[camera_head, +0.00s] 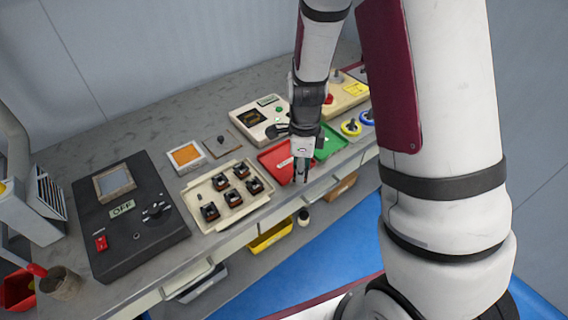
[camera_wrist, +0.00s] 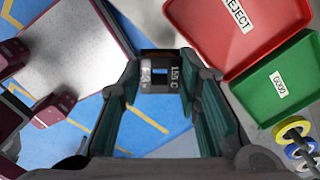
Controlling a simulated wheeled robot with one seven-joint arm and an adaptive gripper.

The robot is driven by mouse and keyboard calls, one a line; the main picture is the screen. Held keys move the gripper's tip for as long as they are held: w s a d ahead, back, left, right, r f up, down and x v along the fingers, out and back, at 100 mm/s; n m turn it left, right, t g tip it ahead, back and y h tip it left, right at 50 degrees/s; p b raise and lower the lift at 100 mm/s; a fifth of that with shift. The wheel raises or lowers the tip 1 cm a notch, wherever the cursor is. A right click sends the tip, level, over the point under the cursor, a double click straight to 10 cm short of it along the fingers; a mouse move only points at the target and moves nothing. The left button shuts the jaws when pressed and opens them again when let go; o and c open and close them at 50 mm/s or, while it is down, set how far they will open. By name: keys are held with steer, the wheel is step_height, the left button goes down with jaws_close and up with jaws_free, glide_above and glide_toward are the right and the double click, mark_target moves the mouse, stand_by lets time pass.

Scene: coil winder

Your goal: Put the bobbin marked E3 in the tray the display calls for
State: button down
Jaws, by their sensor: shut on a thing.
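My gripper (camera_head: 300,175) is shut on a dark bobbin (camera_wrist: 160,80), held between its teal finger pads in the wrist view. The bobbin has pale markings on its face, not clearly readable as E3. In the head view, the gripper points down beside the front edge of the red tray (camera_head: 272,161). In the wrist view the red tray (camera_wrist: 195,20) is labelled REJECT. The green tray (camera_wrist: 252,100), labelled GOOD, lies beside it and also shows in the head view (camera_head: 329,141). A tester (camera_head: 247,119) with a small display (camera_head: 267,100) stands behind; its text is too small to read.
A cream tray (camera_head: 203,190) holds several dark bobbins. A black machine (camera_head: 115,245) reading OFF stands at left. Yellow and blue spools (camera_head: 351,127) stand right of the green tray. A yellow bin (camera_head: 270,237) sits below the bench, beside blue floor matting.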

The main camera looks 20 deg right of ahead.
glide_above(284, 173)
steer(key=shift+f, duration=2.1)
steer(key=shift+f, duration=0.2)
steer(key=c, duration=1.5)
jaws_free()
steer(key=shift+o, duration=0.2)
steer(key=shift+r, duration=0.1)
